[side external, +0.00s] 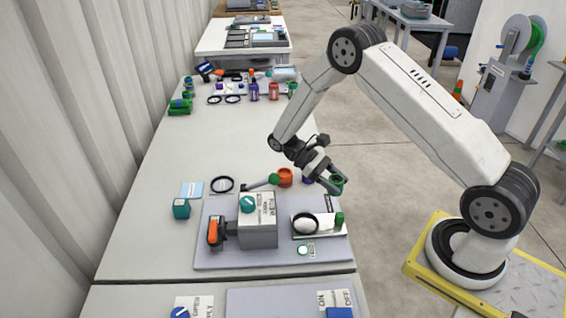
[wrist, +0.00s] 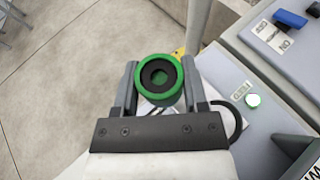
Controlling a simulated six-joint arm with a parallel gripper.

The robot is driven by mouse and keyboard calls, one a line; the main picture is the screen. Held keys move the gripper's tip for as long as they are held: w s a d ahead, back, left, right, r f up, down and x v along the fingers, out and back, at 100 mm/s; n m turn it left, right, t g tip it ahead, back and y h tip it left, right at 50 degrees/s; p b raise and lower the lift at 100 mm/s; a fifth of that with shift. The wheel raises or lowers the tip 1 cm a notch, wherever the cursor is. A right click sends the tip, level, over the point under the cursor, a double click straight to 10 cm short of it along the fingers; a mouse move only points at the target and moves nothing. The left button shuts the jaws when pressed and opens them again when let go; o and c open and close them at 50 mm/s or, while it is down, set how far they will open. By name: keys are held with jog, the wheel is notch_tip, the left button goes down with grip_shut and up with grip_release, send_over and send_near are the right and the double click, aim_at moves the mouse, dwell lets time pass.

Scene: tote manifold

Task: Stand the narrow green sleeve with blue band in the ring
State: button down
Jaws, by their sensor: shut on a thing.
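My gripper (side external: 332,184) is shut on a green sleeve (side external: 338,183), held in the air near the right edge of the table. In the wrist view the sleeve (wrist: 170,65) sits between both fingers, its round end with a dark inner ring facing the camera. I cannot make out a blue band. A black ring (side external: 296,226) lies on a white plate on the grey board, below and left of the gripper. Part of a dark ring (wrist: 238,126) shows beside the right finger in the wrist view. Another black ring (side external: 214,185) lies on the table further left.
A grey box (side external: 259,232) with a teal knob and an orange-handled valve (side external: 214,232) stand on the board (side external: 215,262). A small green cylinder (side external: 339,219) stands beside the plate's ring. An orange cup (side external: 286,177) is left of the gripper. The table's middle is clear; several parts sit farther back.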

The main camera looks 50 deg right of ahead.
jog(key=w+a+m+t+y, duration=0.2)
jog(key=w+a+m+y, duration=0.2)
jog(key=w, duration=0.1)
jog(key=w+a+r+m+t+y, duration=0.1)
jog(key=w+a+m+t+y, duration=0.1)
jog(key=w+a+m+y, duration=0.2)
jog(key=w+a+m+t+y, duration=0.3)
jog(key=w+a+m+y, duration=0.1)
jog(key=w+m+y, duration=0.1)
jog(key=shift+w+r+m+y, duration=0.2)
jog(key=shift+w+m+y, duration=0.1)
jog(key=w+a+m+t+y, duration=0.2)
jog(key=w+m+t, duration=0.5)
jog(key=w, duration=0.2)
jog(key=m+t+h, duration=0.6)
jog(key=m+t, duration=0.4)
send_over(222, 185)
jog(key=shift+s+f, duration=0.15)
jog(key=shift+f, duration=1.55)
jog(key=shift+f, duration=0.25)
jog(key=shift+f, duration=3.75)
